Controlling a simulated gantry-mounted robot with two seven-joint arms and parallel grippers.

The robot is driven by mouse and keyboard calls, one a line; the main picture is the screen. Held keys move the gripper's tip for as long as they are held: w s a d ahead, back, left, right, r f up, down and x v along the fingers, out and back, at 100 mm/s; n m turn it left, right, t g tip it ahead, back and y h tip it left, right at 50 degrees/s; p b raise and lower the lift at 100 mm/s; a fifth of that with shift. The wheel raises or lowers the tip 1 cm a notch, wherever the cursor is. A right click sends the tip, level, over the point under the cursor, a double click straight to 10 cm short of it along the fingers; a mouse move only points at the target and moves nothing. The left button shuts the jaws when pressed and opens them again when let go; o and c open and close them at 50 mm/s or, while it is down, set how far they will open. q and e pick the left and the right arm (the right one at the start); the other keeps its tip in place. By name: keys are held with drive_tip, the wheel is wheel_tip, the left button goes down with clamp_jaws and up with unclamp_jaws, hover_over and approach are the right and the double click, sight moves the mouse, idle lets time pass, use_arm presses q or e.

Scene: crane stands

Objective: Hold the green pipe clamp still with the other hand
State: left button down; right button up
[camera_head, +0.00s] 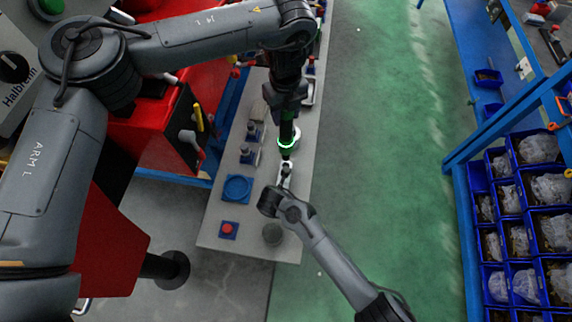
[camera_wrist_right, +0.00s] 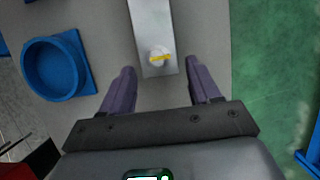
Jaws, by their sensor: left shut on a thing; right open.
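I cannot make out a green pipe clamp in either view. My left gripper (camera_head: 286,157) points down over the bench, below a green-lit ring on its own wrist. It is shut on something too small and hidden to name. My right gripper (camera_head: 285,177) is close below it in the head view. In the right wrist view the right gripper (camera_wrist_right: 162,85) is open, with its two fingers apart and nothing gripped. A silver bar (camera_wrist_right: 151,20) with a white, yellow-striped round knob (camera_wrist_right: 159,55) lies ahead, between the fingers in the picture.
A red cabinet (camera_head: 150,135) stands left. Blue bin shelving (camera_head: 470,200) stands right, across clear green floor (camera_head: 380,150).

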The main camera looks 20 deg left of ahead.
drive_tip(key=shift+x, duration=1.45)
drive_tip(key=shift+c, duration=0.3)
drive_tip(key=c, duration=0.9)
drive_tip(key=shift+c, duration=0.2)
